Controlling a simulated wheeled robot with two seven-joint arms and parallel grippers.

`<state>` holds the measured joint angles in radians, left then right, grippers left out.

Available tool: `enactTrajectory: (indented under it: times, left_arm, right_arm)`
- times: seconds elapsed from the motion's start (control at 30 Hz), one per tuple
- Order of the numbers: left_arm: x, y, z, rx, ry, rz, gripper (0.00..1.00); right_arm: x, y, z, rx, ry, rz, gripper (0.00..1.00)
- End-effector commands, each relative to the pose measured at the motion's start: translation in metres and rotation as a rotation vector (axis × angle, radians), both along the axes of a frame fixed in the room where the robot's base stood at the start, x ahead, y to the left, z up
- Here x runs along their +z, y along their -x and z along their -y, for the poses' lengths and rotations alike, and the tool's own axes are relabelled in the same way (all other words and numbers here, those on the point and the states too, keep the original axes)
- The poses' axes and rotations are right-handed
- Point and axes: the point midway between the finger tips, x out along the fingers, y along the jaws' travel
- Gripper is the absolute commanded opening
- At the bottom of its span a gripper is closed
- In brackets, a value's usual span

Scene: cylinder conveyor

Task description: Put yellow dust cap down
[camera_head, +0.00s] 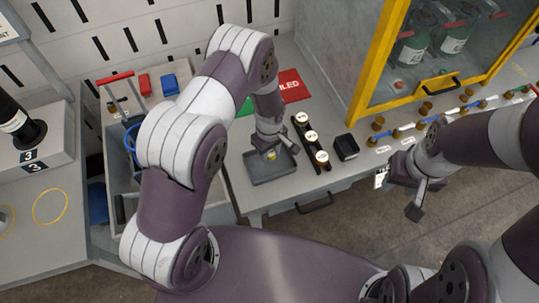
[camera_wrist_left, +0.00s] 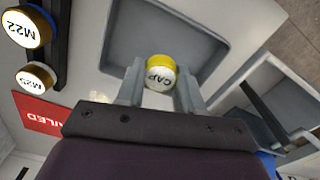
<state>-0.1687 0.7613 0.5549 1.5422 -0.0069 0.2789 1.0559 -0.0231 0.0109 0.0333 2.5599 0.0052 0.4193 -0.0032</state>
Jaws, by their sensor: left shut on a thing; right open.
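The yellow dust cap (camera_wrist_left: 161,72), with a white top marked "CAP", is between the fingers of my left gripper (camera_wrist_left: 160,88), which is shut on it. In the head view the cap (camera_head: 271,155) shows as a small yellow spot below my left gripper (camera_head: 272,150). A shallow grey tray (camera_head: 262,176) lies under the cap; it also shows in the left wrist view (camera_wrist_left: 200,35). I cannot tell whether the cap touches the tray floor. My right gripper (camera_head: 402,190) is at the right, open and away from the tray.
A black rack with several round-topped parts (camera_head: 311,136) stands right of the tray, beside a small black box (camera_head: 346,147). A red "FAILED" plate (camera_head: 292,85) lies behind. A yellow-framed cabinet (camera_head: 365,75) stands at the back right. A grey bin (camera_head: 215,210) is left.

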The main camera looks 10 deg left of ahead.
Motion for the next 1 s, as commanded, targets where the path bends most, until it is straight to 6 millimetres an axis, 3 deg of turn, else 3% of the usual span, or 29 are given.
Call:
enactTrajectory:
  times: [0.2,0.57,0.6,0.67,1.0]
  left_arm:
    - [-0.035,0.001,-0.001,0.000,-0.001,-0.004,0.00]
    - [-0.043,0.000,0.000,0.001,0.000,-0.002,0.00]
    - [-0.043,0.000,0.000,0.001,0.000,-0.002,0.40]
    - [-0.042,0.000,0.000,0.001,0.000,-0.002,0.59]
    - [-0.037,0.000,0.000,0.001,0.000,-0.002,0.62]
  right_arm:
    - [0.010,0.000,0.000,0.000,0.000,0.000,0.43]
    - [0.005,0.000,0.000,0.000,0.000,0.000,0.43]
    - [0.005,0.000,0.000,0.000,0.000,0.000,0.43]
    - [0.006,0.000,0.000,0.000,0.000,0.000,0.43]
    - [0.010,0.000,0.000,0.000,0.000,0.000,0.43]
